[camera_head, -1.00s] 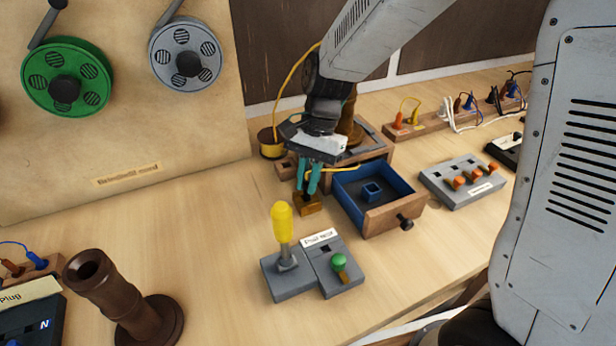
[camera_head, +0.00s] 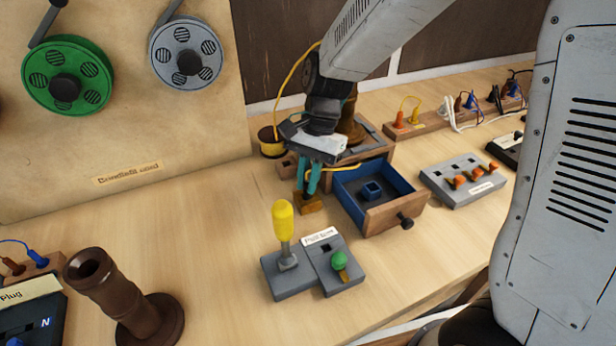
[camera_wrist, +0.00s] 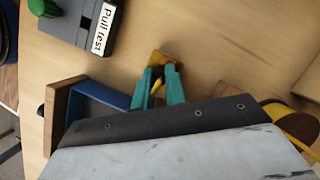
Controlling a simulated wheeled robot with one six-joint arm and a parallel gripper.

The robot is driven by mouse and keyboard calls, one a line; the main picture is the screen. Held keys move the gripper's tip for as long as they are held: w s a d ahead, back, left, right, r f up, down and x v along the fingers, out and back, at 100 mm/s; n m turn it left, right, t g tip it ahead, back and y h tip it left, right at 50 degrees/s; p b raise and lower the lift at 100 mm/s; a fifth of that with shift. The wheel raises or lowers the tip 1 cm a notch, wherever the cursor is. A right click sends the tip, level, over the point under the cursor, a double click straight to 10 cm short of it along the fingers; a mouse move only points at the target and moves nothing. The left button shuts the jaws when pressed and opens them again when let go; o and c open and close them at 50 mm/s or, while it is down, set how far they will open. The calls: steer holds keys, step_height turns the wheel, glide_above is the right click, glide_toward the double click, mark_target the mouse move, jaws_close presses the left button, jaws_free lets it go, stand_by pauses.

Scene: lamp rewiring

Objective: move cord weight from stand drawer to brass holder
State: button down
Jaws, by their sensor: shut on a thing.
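My gripper (camera_head: 306,190) points down just left of the open stand drawer (camera_head: 395,216). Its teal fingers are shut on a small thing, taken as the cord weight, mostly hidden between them. A bit of yellow shows between the fingers in the wrist view (camera_wrist: 157,86). A small brass-coloured block (camera_head: 312,205), apparently the brass holder, is right at the fingertips, and it also shows in the wrist view (camera_wrist: 160,58). I cannot tell whether the held thing touches it. The drawer is blue inside and holds a small blue square socket (camera_head: 372,188).
A yellow cord (camera_head: 345,168) passes beside the gripper, near a yellow spool (camera_head: 271,148). The pull-test box (camera_head: 333,264) and yellow-handled lever (camera_head: 284,225) stand in front. A dark turned wooden post (camera_head: 120,295) stands at left. The table between is clear.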

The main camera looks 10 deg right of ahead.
steer(key=shift+f, duration=0.4)
steer(key=c, duration=1.3)
jaws_free()
steer(key=shift+c, duration=0.2)
